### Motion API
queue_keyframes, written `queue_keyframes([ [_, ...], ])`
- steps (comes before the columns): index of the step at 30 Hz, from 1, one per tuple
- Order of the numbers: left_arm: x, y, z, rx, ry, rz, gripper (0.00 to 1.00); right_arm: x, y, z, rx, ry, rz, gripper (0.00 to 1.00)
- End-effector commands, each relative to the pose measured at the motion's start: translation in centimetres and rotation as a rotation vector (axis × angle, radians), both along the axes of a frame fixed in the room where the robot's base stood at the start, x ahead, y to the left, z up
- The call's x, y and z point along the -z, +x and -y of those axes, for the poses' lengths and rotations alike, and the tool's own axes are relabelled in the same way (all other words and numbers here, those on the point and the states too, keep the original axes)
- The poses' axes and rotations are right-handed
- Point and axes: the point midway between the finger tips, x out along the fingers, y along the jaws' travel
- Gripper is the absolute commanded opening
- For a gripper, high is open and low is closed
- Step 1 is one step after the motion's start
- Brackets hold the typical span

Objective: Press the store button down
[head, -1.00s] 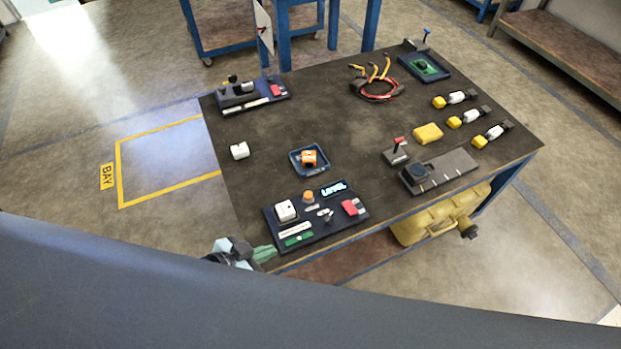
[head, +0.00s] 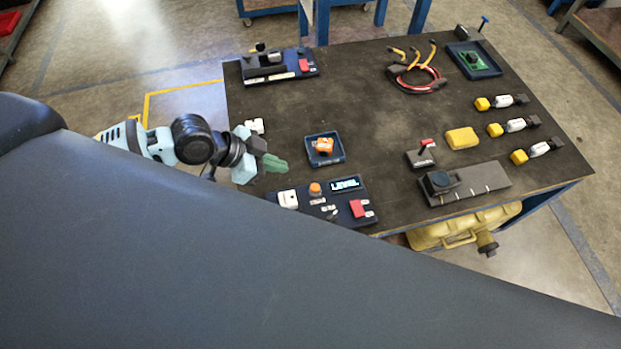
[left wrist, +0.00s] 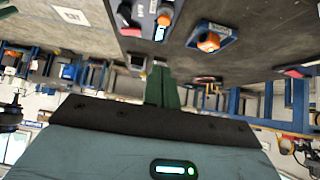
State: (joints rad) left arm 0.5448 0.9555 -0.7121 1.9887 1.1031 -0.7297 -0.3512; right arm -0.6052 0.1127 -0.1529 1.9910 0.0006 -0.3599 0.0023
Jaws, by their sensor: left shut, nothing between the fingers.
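A dark control panel (head: 345,221) lies at the near edge of the table in the head view. It carries a round orange button (head: 315,188), a lit display reading LEVEL (head: 345,184), a white block-like part (head: 288,198) and a red part (head: 357,208). I cannot read which control is labelled store. My left gripper (head: 275,163), with green fingers, is shut and empty. In the head view it appears behind the panel's left end, apart from the orange button. Its fingers also show in the left wrist view (left wrist: 161,88). My right gripper is not in view.
A blue tray with an orange part (head: 324,147) stands behind the panel; a small white block (head: 254,125) is near my gripper. A second panel (head: 278,67) lies at the back left. A lever box (head: 421,154) and yellow block (head: 461,138) are right. The table's middle is clear.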

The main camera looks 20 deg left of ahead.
Motion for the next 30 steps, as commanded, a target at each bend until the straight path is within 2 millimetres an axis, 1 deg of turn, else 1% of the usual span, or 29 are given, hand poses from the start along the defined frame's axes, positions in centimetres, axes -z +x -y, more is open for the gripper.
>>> queue_keyframes([
  [7,0.2,0.1,0.2,-0.001,-0.002,0.001,0.00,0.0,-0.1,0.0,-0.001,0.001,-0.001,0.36],
  [11,1.0,0.6,0.9,-0.003,-0.005,0.000,0.00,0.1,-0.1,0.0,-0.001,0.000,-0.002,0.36],
  [26,7.3,4.1,6.2,-0.002,-0.004,-0.001,0.00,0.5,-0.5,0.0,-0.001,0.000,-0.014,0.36],
  [27,8.2,4.0,6.0,-0.003,0.000,-0.003,0.00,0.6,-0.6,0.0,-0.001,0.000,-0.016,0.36],
  [30,9.5,3.9,5.9,-0.002,0.000,-0.003,0.00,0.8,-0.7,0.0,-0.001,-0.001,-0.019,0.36],
])
